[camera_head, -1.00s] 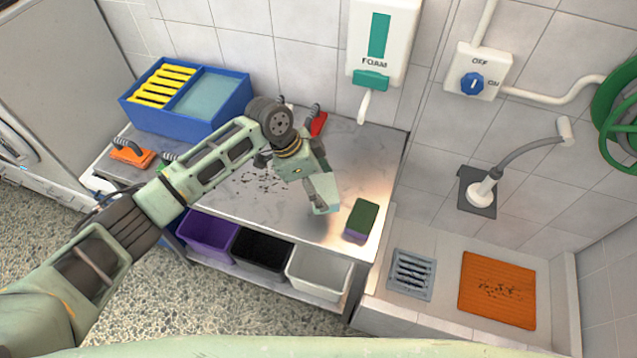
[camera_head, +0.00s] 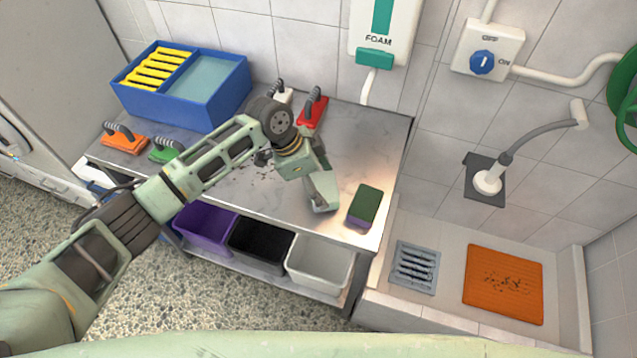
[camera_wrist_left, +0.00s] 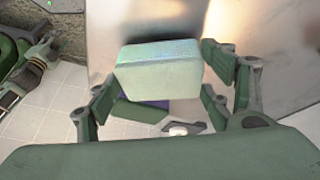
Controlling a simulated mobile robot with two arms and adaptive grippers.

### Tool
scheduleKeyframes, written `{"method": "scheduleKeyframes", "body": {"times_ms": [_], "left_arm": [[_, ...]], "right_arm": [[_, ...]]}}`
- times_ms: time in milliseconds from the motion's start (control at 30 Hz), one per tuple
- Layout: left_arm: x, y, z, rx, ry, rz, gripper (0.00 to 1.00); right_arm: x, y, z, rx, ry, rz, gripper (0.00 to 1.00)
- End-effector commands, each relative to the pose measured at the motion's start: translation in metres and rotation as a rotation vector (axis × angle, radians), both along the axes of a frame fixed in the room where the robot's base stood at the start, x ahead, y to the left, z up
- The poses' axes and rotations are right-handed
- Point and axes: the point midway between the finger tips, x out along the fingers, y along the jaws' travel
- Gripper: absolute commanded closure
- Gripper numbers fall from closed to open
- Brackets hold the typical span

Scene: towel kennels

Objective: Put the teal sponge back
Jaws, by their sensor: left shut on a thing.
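The teal sponge (camera_wrist_left: 160,72), a pale blue-green block, sits between the two fingers of my left gripper (camera_wrist_left: 165,85) in the left wrist view. In the head view my left gripper (camera_head: 321,190) is over the right part of the metal table, shut on the sponge, which is mostly hidden by the fingers. I cannot tell the exact gap below it. A green-and-purple sponge (camera_head: 364,207) lies close to the right on the table; it shows partly behind the teal one in the left wrist view (camera_wrist_left: 142,110). My right gripper is not in view.
A blue two-part tub (camera_head: 180,118) stands at the back left of the table (camera_head: 345,150). Orange (camera_head: 124,142), green (camera_head: 165,154) and red (camera_head: 312,112) brushes lie on it. Purple (camera_head: 205,226), black (camera_head: 260,246) and white (camera_head: 319,262) bins stand below the front edge.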

Motion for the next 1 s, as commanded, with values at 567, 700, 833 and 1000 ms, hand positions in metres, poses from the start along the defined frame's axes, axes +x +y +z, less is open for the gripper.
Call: {"method": "scheduleKeyframes", "body": {"times_ms": [567, 700, 833, 1000], "left_arm": [[0.0000, 0.0000, -0.0083, 0.000, 0.000, 0.000, 0.47], [0.0000, 0.0000, -0.0093, 0.000, 0.000, 0.000, 0.24], [0.0000, -0.0001, -0.0092, 0.000, 0.000, 0.000, 0.13], [-0.0001, -0.0001, -0.0092, 0.000, 0.000, 0.000, 0.05]], "right_arm": [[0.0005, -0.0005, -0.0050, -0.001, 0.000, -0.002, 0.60], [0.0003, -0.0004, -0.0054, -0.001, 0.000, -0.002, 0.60], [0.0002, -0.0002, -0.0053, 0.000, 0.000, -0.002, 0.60], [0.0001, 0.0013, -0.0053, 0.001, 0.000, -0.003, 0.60]]}}
